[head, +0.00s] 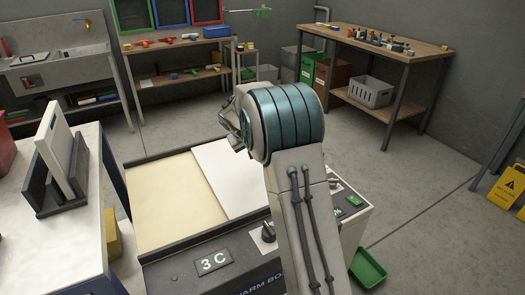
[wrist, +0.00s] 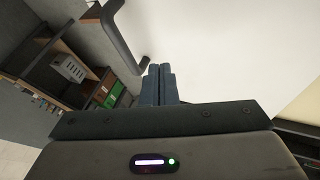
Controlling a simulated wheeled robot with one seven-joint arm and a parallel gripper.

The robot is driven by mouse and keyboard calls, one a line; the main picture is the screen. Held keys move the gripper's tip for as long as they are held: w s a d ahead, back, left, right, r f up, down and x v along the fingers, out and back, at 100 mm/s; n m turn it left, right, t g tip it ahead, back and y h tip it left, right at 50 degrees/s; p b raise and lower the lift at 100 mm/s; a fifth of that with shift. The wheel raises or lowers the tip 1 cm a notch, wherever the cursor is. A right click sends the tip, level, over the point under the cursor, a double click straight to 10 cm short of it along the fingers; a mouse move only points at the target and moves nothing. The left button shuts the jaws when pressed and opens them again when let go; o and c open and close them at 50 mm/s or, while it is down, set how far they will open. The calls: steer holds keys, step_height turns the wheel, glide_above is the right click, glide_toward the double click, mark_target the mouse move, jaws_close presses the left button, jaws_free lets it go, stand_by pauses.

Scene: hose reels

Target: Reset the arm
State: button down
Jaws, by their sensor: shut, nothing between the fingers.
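My gripper (wrist: 159,84) shows in the wrist view with its two dark fingers together, shut and empty. A pale flat surface fills much of that view beyond the fingertips, and a dark bent bar (wrist: 118,32) lies just up and left of them. The arm hides part of that cabinet, and my gripper itself is hidden there.
A white table (head: 70,225) with a grey upright holder stands at left. A sink (head: 60,65), a tool shelf (head: 175,75) and a wooden workbench (head: 375,45) line the back. A green tray (head: 369,268) and a yellow sign (head: 508,187) are at right. The floor at right is mostly clear.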

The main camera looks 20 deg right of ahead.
steer(key=d+v, duration=0.1)
steer(key=v, duration=0.7)
steer(key=s+a+r+g+y+p, duration=0.1)
steer(key=s+r+y+p, duration=0.35)
steer(key=s, duration=1.15)
steer(key=s+a+r+m+g+p, duration=0.1)
steer(key=s+a+p, duration=0.1)
steer(key=s, duration=1.8)
steer(key=shift+s+a, duration=0.25)
steer(key=shift+a, duration=0.25)
steer(key=shift+r, duration=0.1)
